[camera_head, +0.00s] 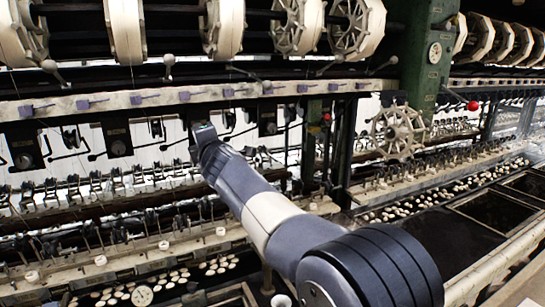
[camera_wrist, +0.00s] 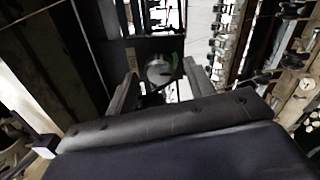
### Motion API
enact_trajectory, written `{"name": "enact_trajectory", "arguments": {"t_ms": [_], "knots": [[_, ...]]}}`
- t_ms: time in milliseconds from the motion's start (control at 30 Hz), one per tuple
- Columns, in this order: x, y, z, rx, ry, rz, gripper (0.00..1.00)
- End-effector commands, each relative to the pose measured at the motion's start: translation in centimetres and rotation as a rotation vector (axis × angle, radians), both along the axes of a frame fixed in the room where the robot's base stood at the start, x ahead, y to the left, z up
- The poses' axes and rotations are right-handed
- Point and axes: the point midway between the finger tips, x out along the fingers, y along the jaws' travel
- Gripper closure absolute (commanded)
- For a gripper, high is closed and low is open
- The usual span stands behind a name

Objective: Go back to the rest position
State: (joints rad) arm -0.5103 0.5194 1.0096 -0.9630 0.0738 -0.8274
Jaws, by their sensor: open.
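My gripper (camera_wrist: 162,84) shows in the wrist view with its two fingers apart. A round grey metal part of the machine (camera_wrist: 159,68) appears between the fingers in the picture, beyond the tips; I cannot tell how far off it is. No held object is visible. In the head view my arm reaches from the bottom right up to the left, and its end is in front of the reeling machine, just below the pale rail (camera_head: 120,99). The fingers are hidden or too small to make out there.
Large pale reels (camera_head: 350,25) hang along the top. A green post (camera_head: 428,60) and a spoked wheel (camera_head: 398,132) stand right of my arm. Red knobs (camera_head: 473,106) stick out. Basins with white cocoons (camera_head: 142,296) run along the bottom. Machine parts crowd my gripper.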

Motion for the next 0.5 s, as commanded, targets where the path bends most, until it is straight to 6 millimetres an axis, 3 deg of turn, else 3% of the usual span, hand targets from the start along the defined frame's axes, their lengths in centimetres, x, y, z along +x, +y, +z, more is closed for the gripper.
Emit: {"name": "enact_trajectory", "arguments": {"t_ms": [500], "knots": [[0.79,0.38,-0.02,-0.004,-0.003,0.000,0.49]]}}
